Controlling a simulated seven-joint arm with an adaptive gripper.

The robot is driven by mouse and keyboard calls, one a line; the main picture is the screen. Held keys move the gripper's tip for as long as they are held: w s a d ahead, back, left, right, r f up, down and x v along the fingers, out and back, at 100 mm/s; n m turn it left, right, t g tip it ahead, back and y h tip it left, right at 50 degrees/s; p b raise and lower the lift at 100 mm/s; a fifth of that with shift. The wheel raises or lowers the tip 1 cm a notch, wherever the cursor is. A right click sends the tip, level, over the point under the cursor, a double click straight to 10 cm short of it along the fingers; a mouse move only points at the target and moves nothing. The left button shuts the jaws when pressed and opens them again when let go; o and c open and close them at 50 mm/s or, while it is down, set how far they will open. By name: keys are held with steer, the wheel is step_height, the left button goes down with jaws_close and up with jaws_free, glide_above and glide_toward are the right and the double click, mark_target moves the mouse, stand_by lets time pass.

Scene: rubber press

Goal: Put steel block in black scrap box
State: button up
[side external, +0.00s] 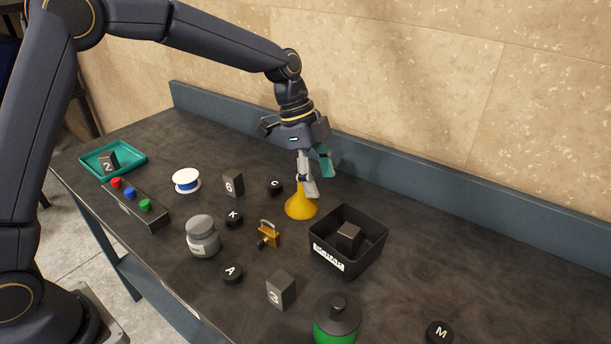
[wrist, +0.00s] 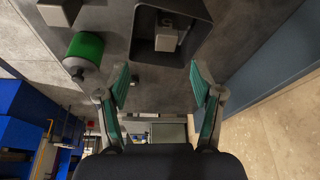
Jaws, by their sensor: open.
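A dark grey block (side external: 348,238), which looks like the steel block, sits inside the black scrap box (side external: 374,253), a square open box with a white label on its front. In the wrist view the block (wrist: 167,38) also lies within the walls of the box (wrist: 190,45). My gripper (side external: 318,183) is open and empty, above the table behind and left of the box, apart from the block. Its two teal-padded fingers (wrist: 158,68) are spread in the wrist view. Part of the block is hidden by the box wall.
A yellow cone (side external: 301,207) stands just below my gripper. Numbered blocks marked 6 (side external: 233,185) and 3 (side external: 281,291), a padlock (side external: 268,236), a grey jar (side external: 203,238) and a green canister (side external: 336,322) stand around. A teal tray (side external: 133,150) is at far left.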

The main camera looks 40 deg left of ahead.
steer(key=s+a+r+n+t+y, duration=0.1)
steer(key=s+a+r+n+t, duration=0.1)
steer(key=s+a+r+n, duration=0.4)
steer(key=s+a+r+n+t+y, duration=0.1)
steer(key=s+a+r+n+y, duration=0.25)
steer(key=s, duration=0.55)
steer(key=s+a+n+t, duration=0.1)
steer(key=s+a+n, duration=0.2)
steer(key=s, duration=0.3)
steer(key=s+a+n+t, duration=0.1)
steer(key=s+a+n, duration=0.1)
steer(key=s+n, duration=0.2)
steer(key=shift+s+a+f+h, duration=0.2)
steer(key=shift+s+a+h, duration=0.2)
steer(key=shift+s, duration=0.55)
